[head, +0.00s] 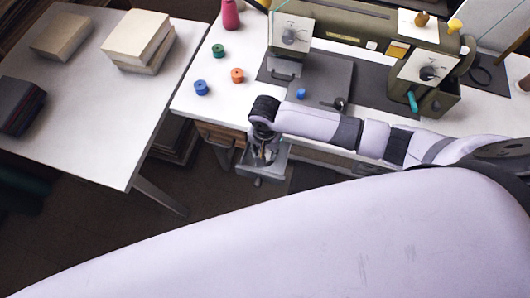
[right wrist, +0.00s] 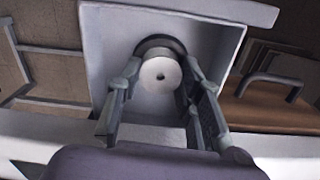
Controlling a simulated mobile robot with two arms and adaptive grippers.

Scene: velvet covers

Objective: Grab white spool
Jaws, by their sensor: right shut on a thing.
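The white spool (right wrist: 161,74) shows in the right wrist view, seen end-on with a small dark hole in its middle. It sits between the fingers of my right gripper (right wrist: 157,88), which is shut on it. A dark round part shows just behind the spool. Around them is a pale grey open box or drawer (right wrist: 112,35). In the head view my right gripper (head: 265,155) points down at this grey box (head: 279,163) at the white table's front edge; the spool cannot be made out there. My left gripper is not in view.
The white table (head: 205,107) holds blue, green and orange spools, a pink cone (head: 230,14) and an olive sewing machine (head: 345,22). A second white table (head: 85,110) at left carries pale blocks and dark books. A wooden drawer with a handle (right wrist: 270,97) is beside the box.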

